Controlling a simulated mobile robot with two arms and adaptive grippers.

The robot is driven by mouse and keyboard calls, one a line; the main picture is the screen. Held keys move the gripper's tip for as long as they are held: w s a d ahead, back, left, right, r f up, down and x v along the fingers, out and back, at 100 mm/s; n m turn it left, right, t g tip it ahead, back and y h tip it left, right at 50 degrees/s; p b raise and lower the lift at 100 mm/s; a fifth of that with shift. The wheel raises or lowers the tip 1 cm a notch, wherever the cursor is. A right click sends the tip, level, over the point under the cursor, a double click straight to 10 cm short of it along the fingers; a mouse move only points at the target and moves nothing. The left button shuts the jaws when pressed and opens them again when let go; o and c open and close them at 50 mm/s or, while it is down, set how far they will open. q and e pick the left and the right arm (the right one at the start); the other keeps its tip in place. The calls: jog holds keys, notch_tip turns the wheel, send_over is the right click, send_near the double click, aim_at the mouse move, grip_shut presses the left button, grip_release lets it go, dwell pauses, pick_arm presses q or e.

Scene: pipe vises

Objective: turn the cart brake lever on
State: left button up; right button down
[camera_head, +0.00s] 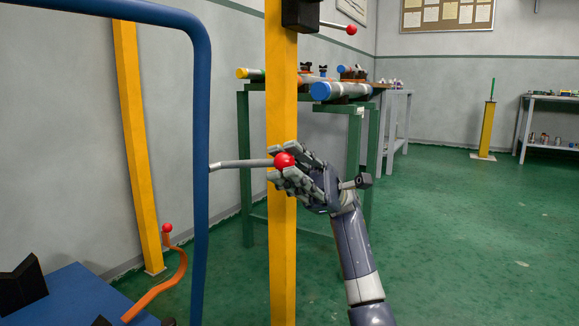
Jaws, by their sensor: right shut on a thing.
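A grey lever rod (240,163) runs level to the right from the edge of the blue tube frame (201,150) and ends in a red ball knob (284,160). My right gripper (282,164) comes from the lower right. Its fingers are closed above and below the red knob, and the knob's near side shows between them. The rod's joint at the blue tube is not clear. My left gripper is out of view.
A yellow post (282,240) stands behind the knob, and another yellow post (136,140) stands by the left wall. A curved orange lever (172,282) with a red knob rises beside the blue deck (75,290). A green bench (354,150) with pipes stands behind.

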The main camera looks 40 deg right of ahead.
jog(key=c, duration=1.3)
grip_release()
jog(key=shift+s, duration=0.1)
jog(key=shift+d+f, duration=0.1)
jog(key=v, duration=1.2)
